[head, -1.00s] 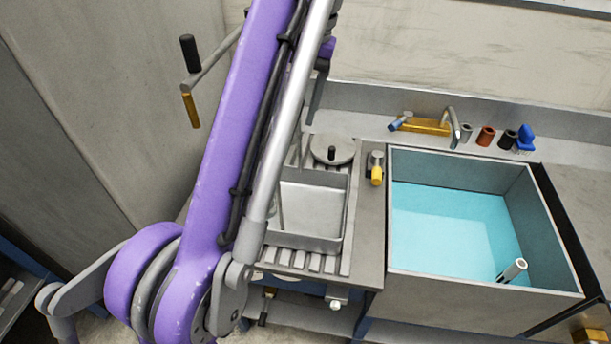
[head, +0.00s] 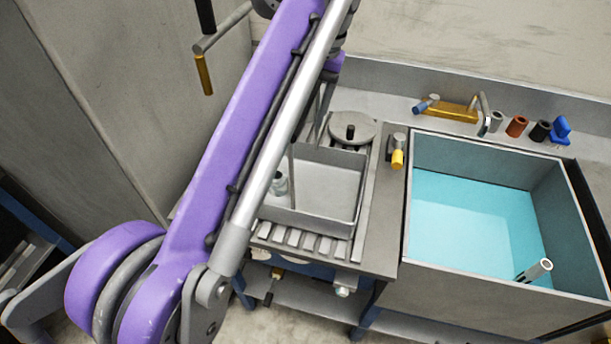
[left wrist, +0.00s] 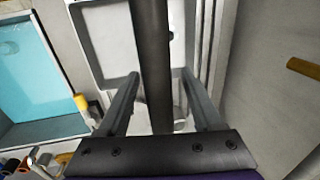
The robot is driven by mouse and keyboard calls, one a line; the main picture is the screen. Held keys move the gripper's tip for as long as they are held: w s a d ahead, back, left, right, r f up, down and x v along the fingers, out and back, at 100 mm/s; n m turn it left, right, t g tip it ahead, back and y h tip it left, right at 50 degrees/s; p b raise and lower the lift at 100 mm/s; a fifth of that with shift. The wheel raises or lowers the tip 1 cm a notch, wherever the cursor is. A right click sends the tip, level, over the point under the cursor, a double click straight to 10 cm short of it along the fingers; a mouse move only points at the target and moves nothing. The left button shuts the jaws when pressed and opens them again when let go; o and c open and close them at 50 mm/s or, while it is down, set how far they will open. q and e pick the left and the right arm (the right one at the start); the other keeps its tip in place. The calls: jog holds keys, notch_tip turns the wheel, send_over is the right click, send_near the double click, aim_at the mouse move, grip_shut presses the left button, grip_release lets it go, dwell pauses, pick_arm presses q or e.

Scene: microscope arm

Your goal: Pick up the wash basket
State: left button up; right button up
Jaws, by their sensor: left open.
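The wash basket (head: 328,190) is a grey metal open-topped box on a slatted rack beside the sink. Part of it is hidden behind my purple arm. In the left wrist view the basket's pale inside (left wrist: 105,35) lies beneath my gripper. My left gripper (left wrist: 160,75) is open, with one finger on each side of a dark bar that runs between them. The bar looks like the basket's handle, but I cannot tell whether the fingers touch it. In the head view the dark fingers of my left gripper (head: 322,100) point down above the basket's back edge. My right gripper is not in view.
A round lid (head: 365,126) with a black knob sits behind the basket. A sink of blue water (head: 470,215) stands to the right, with a yellow-handled valve (head: 398,157) between. A crank handle (head: 203,65) shows at the left. Small coloured parts line the back ledge.

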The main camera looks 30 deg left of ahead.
pick_arm(q)
jog(key=shift+f, duration=0.4)
jog(key=shift+c, duration=0.4)
grip_shut()
dwell(0.8)
